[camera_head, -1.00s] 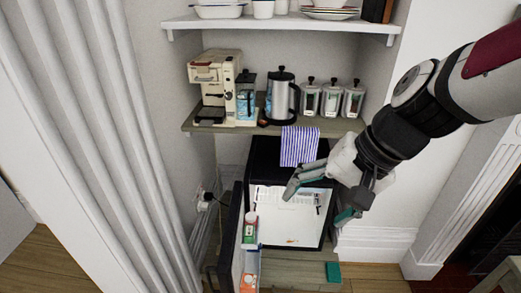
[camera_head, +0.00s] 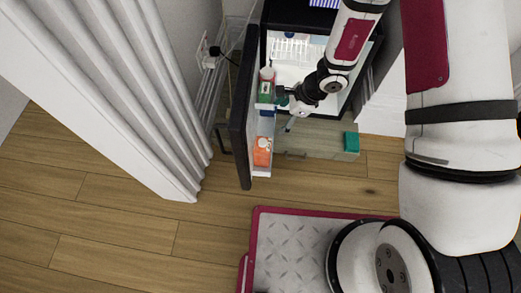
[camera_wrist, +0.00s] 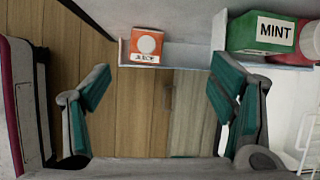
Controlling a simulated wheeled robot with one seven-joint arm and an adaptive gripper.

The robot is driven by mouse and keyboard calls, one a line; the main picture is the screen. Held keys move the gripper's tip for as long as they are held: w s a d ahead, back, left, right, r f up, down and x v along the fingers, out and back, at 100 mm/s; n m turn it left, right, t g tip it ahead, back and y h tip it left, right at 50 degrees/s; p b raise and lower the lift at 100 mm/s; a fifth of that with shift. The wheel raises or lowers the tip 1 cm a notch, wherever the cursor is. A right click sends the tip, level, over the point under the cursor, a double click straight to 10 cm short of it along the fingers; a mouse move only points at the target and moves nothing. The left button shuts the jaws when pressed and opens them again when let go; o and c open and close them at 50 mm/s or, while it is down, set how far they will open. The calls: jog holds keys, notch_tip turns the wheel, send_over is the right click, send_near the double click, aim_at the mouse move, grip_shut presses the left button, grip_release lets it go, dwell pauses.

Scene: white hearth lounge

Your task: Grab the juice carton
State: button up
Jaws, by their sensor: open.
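An orange carton (camera_head: 262,152) with a white round cap, likely the juice carton, stands in the lower rack of the open fridge door (camera_head: 240,110). My gripper (camera_head: 284,108) is beside the door rack, between the orange carton and a green carton. In the wrist view my gripper (camera_wrist: 160,88) has its teal-padded fingers spread wide with nothing between them. The orange carton is beyond the fingertips, apart from them.
A green carton marked MINT (camera_wrist: 262,33) stands in the same door, next to a red-and-white container (camera_wrist: 295,45). The fridge interior (camera_head: 287,48) is behind my arm. A teal block (camera_head: 351,142) lies near the wooden front below. Wooden floor (camera_head: 140,235) is clear at left.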

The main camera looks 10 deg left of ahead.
jog(key=m+b, duration=0.1)
jog(key=m, duration=0.1)
send_near(268, 144)
jog(key=shift+h, duration=0.3)
jog(key=b+x, duration=0.1)
jog(key=x, duration=0.1)
jog(key=b+x, duration=0.1)
jog(key=x, duration=0.4)
jog(key=shift+w+a+b, duration=0.1)
jog(key=shift+a+b, duration=0.2)
jog(key=shift+b, duration=0.1)
jog(key=shift+s+a+b+x, duration=0.15)
jog(key=shift+b+x, duration=0.5)
jog(key=shift+x, duration=0.85)
jog(key=shift+s+a+b+x, duration=0.15)
jog(key=shift+b+x, duration=0.5)
jog(key=shift+x, duration=0.85)
jog(key=shift+r, duration=0.25)
jog(key=c, duration=1.7)
jog(key=shift+r, duration=0.1)
jog(key=shift+c, duration=0.2)
